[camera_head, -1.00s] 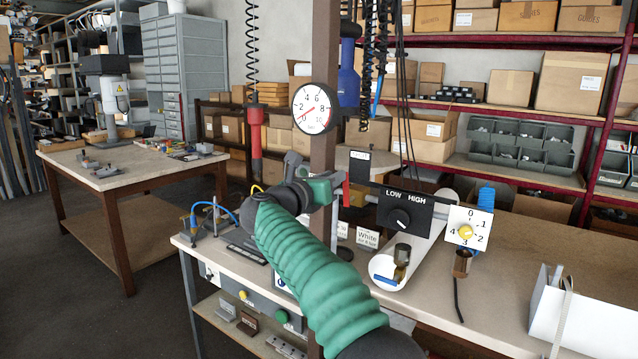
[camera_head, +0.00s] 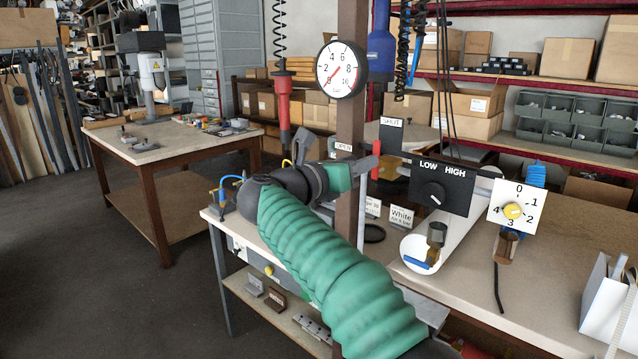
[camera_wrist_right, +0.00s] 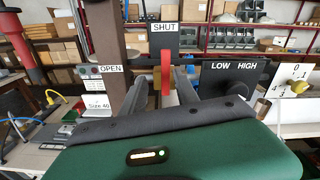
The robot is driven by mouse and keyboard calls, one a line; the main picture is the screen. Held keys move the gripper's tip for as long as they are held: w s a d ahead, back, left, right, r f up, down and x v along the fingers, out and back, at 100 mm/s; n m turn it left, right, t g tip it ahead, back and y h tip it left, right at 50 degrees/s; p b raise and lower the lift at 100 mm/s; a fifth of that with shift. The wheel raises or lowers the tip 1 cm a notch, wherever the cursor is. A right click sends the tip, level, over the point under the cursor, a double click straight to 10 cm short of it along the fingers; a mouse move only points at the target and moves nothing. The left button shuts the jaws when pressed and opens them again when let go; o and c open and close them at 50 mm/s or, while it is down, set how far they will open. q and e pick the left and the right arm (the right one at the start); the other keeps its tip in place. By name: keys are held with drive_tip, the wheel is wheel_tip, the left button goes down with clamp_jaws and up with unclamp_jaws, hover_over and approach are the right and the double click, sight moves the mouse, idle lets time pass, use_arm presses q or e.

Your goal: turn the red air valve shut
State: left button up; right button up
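The red air valve handle (camera_head: 376,160) stands upright just below the SHUT sign (camera_head: 391,122). It also shows in the right wrist view (camera_wrist_right: 165,72), under the SHUT plate (camera_wrist_right: 163,28). The OPEN plate (camera_wrist_right: 104,69) is to its left. My right gripper (camera_head: 358,168) is close to the handle on its left in the head view. In the right wrist view its two grey fingers (camera_wrist_right: 160,78) are apart, with the red handle showing between their tips. I cannot tell whether a finger touches it. My left gripper is not in view.
A brown post with a pressure gauge (camera_head: 342,68) stands behind my right arm. A black LOW/HIGH switch box (camera_head: 440,188) and a white dial plate (camera_head: 514,208) are right of the handle. A red tool (camera_head: 284,105) hangs from a coiled cord at left.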

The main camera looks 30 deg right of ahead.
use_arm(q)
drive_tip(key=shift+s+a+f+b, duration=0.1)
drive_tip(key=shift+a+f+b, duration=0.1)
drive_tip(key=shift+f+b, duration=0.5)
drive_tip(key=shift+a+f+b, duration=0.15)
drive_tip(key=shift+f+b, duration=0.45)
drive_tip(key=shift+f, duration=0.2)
use_arm(e)
drive_tip(key=v, duration=1.2)
drive_tip(key=shift+a, duration=0.3)
drive_tip(key=shift+w, duration=0.1)
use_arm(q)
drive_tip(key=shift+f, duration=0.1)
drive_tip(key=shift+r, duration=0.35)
use_arm(e)
drive_tip(key=v, duration=1.2)
drive_tip(key=shift+f, duration=0.2)
